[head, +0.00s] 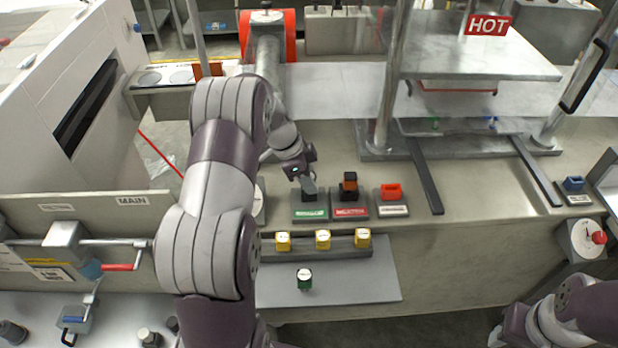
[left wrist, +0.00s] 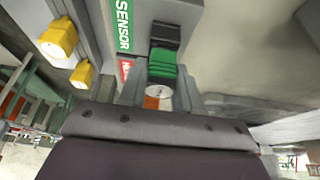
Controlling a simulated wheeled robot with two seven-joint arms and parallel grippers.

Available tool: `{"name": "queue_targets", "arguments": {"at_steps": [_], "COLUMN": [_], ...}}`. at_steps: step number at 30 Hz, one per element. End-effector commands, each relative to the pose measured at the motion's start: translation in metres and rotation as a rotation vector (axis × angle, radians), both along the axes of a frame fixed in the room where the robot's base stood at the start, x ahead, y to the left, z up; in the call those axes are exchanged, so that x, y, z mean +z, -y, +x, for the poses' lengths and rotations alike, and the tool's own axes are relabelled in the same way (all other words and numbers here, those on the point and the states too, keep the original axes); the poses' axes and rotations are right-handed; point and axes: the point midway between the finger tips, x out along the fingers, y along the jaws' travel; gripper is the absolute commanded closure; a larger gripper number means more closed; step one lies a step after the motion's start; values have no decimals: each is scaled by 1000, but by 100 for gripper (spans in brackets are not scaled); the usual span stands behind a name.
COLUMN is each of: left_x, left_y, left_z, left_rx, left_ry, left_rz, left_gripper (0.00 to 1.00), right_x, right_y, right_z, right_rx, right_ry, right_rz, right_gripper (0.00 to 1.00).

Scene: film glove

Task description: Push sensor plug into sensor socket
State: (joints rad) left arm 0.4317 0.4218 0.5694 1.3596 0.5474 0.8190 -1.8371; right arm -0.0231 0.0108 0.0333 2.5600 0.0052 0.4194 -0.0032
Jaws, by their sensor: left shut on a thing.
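My left gripper (head: 307,186) is over the green-labelled sensor station at the front of the bench. In the left wrist view its fingers (left wrist: 160,88) are shut on the green ribbed sensor plug (left wrist: 162,66). The dark sensor socket (left wrist: 165,35) lies right at the plug's far end, beside the green SENSOR label (left wrist: 123,25). I cannot tell whether any of the plug is inside the socket. In the head view the fingers largely hide plug and socket, above the green label (head: 310,213). My right gripper is not in view.
Close to the right stand a dark and orange plug at a red-labelled station (head: 349,187) and a red block (head: 391,191). A HOT-marked press (head: 480,55) stands behind.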

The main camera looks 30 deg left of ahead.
Motion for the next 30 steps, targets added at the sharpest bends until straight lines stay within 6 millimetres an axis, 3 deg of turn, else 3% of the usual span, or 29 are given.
{"name": "queue_targets", "arguments": {"at_steps": [1, 2, 4, 12, 16, 20, 24, 30], "left_x": [-2, -1, -1, -1, 10, 40, 90, 116], "left_y": [0, 0, 0, 0, -5, -16, -28, -39], "left_z": [0, 0, 0, 0, -2, -8, -17, -24], "left_rx": [0, 0, 0, 0, 0, 1, 3, 1], "left_ry": [0, 0, 0, 0, 3, 6, 0, -2], "left_rz": [0, 0, 0, 0, 2, 2, 0, -1], "left_gripper": [98, 61, 38, 37, 37, 37, 37, 37], "right_x": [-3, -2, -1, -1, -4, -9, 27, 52], "right_y": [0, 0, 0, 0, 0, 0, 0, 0], "right_z": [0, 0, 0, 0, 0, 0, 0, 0], "right_rx": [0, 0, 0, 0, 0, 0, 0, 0], "right_ry": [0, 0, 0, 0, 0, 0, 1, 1], "right_rz": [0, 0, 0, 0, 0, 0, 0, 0], "right_gripper": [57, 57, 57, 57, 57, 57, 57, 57]}}
